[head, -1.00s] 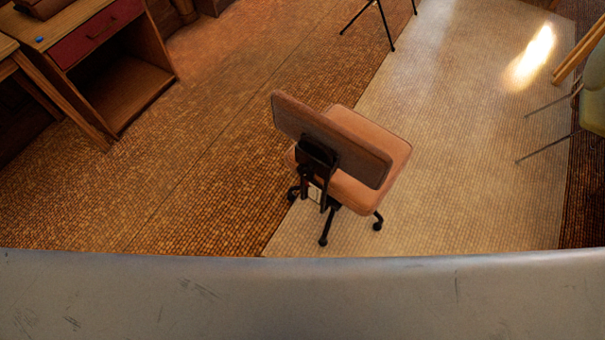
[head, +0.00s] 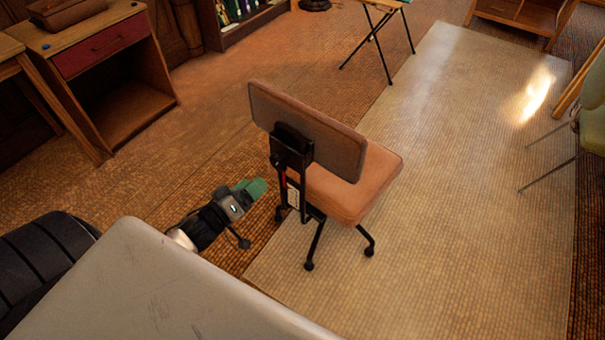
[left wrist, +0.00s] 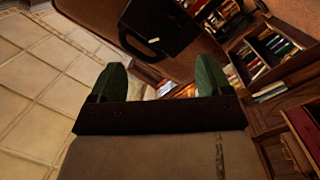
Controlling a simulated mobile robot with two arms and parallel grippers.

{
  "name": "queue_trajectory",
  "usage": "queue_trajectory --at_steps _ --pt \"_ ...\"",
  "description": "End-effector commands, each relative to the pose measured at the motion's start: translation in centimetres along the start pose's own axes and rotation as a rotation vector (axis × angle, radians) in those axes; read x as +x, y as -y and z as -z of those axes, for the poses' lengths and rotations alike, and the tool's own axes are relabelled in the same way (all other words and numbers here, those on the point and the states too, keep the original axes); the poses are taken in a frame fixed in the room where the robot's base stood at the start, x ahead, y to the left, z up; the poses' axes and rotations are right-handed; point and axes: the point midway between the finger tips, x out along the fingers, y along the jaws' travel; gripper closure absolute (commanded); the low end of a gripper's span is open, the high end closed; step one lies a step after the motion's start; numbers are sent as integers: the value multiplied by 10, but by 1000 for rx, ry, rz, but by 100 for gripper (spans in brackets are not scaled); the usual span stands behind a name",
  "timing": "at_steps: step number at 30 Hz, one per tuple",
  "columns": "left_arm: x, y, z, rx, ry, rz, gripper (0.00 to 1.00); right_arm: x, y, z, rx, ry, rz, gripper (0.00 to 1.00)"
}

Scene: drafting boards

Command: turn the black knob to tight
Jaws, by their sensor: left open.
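An office chair with a brown-orange seat (head: 350,190) and a padded backrest (head: 310,130) stands on the floor with its back toward me. A black bracket (head: 292,148) joins the backrest to an upright post; it also seems to show at the top of the left wrist view (left wrist: 160,28). The black knob cannot be picked out clearly against this dark hardware. My left gripper (head: 250,188) has green fingers and is left of the post, lower than the bracket in the picture, apparently apart from it. In the left wrist view its fingers (left wrist: 160,68) are spread and empty.
A pale rug (head: 440,170) lies under and right of the chair. A wooden desk with a red drawer (head: 100,45) stands at the left, a folding stand (head: 378,40) behind, and a green chair (head: 592,125) at the right edge. Floor behind the chair is open.

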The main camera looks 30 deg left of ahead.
Motion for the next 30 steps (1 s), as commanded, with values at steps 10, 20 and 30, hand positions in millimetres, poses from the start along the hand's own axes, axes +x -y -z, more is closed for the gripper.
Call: queue_trajectory --at_steps 10,20,30 --pt "58 0 1 1 -2 0 21 1 12 21 5 -35 15 100" --pt "100 0 0 1 0 3 21 3 6 8 1 -14 7 100" --pt "105 1 -1 1 2 4 21 3 4 8 1 -13 6 100"
